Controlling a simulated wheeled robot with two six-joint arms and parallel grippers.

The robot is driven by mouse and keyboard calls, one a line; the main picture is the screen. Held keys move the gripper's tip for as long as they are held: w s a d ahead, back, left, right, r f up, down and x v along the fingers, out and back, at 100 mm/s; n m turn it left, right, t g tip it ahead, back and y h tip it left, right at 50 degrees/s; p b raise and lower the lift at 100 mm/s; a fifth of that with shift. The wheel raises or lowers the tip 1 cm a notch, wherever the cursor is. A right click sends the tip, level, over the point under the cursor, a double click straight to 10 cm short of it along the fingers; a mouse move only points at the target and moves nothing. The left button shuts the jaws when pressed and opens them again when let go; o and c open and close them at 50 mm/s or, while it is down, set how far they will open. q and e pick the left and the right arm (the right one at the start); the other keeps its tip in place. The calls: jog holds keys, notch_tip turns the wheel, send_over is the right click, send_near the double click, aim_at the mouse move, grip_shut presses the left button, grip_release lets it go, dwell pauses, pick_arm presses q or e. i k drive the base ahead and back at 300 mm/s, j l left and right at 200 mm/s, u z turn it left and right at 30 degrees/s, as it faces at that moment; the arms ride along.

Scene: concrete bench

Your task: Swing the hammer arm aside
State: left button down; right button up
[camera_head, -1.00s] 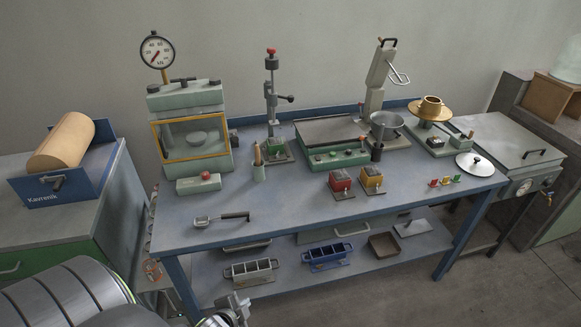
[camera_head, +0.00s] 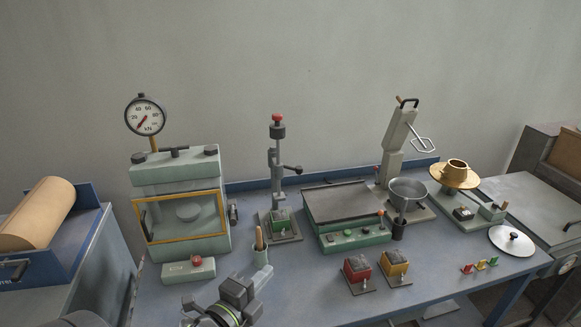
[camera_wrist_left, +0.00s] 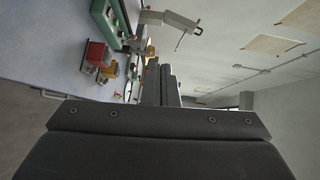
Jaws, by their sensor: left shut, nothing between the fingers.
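A slim upright stand (camera_head: 275,170) with a red-topped vertical rod and a side lever ending in a dark knob (camera_head: 296,170) stands at the back of the bench; I take this to be the hammer arm. The rod is upright above a small green block (camera_head: 282,215) on the stand's base. My left gripper (camera_head: 250,285) is shut and empty at the bench's front, below and left of the stand, clear of it. In the left wrist view its dark fingers (camera_wrist_left: 161,85) lie close together. My right gripper is out of view.
A press with a dial gauge (camera_head: 145,115) stands left of the stand. A pot holding a wooden handle (camera_head: 259,250) stands between gripper and stand. A green control box (camera_head: 350,235), mixer (camera_head: 397,150), red block (camera_head: 357,267) and yellow block (camera_head: 394,264) are to the right.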

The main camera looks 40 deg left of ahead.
aim_at(278, 169)
jog(key=i+j, duration=0.65)
jog(key=j, duration=0.15)
